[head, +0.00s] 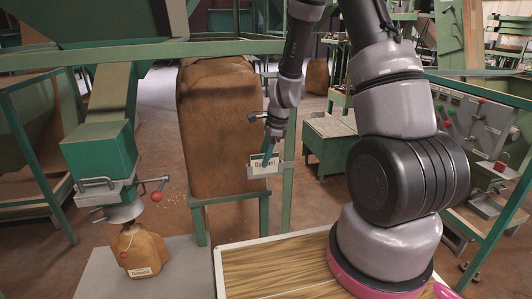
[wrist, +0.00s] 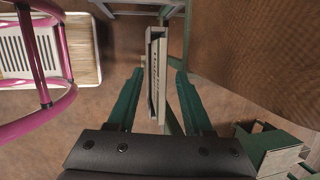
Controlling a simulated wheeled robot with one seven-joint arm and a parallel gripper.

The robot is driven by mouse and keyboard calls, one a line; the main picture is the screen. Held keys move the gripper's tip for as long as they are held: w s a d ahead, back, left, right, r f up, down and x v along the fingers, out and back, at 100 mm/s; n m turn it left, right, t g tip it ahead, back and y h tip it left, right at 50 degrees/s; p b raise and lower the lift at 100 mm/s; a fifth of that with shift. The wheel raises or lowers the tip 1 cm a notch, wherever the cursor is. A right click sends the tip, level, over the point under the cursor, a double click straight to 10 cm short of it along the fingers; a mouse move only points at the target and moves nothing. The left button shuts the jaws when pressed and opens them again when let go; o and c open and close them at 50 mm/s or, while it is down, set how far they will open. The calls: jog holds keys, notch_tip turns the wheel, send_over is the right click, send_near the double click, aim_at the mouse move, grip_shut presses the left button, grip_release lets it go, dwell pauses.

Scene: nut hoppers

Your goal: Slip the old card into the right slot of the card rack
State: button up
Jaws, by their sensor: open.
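A white card (head: 262,163) with dark lettering stands in a small grey holder (head: 265,173) on the green post in the head view. My gripper (head: 267,158) reaches down over this card from above. In the wrist view my gripper (wrist: 159,75) is open, its two green fingers on either side of the lettered card (wrist: 155,72) and the grey holder (wrist: 150,60). Gaps show between the fingers and the card. I cannot tell whether this holder is part of the card rack, and no separate left and right slots can be made out.
A green hopper (head: 100,155) with a red-knobbed lever hangs over a small labelled sack (head: 138,250) at left. A wooden-topped table (head: 275,265) lies in front.

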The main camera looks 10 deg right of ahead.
grip_shut()
jog(key=shift+r, duration=0.1)
jog(key=shift+w+r, duration=0.15)
jog(key=shift+r, duration=3.55)
jog(key=shift+s, duration=0.2)
jog(key=s+f, duration=0.1)
jog(key=s, duration=0.8)
jog(key=shift+s+a+f, duration=0.25)
jog(key=shift+s+a, duration=0.05)
jog(key=shift+s, duration=0.1)
